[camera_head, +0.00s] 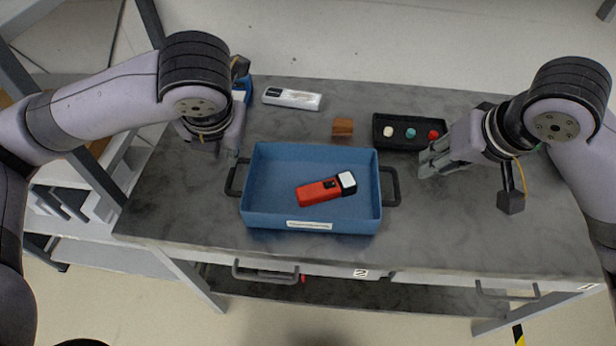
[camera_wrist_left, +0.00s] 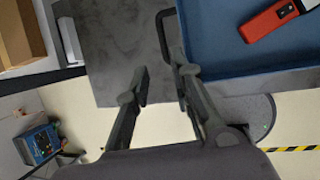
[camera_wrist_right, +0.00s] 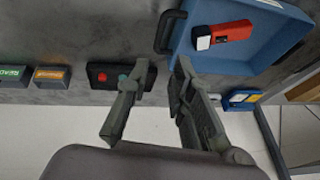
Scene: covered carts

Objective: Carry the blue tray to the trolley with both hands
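The blue tray (camera_head: 260,215) sits on the grey worktable, with a dark handle on its left and right sides. A red device with a white end (camera_head: 325,190) lies in it. My left gripper (camera_head: 232,158) is just behind the tray's left handle (camera_head: 233,180). In the left wrist view its fingers (camera_wrist_left: 160,85) are spread, with the handle close to one finger. My right gripper (camera_head: 422,168) is right of the right handle (camera_head: 392,186). In the right wrist view its fingers (camera_wrist_right: 157,80) are spread and empty, apart from the handle (camera_wrist_right: 170,32). No trolley can be made out.
The table's front right area is clear. A shelf frame stands at the left.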

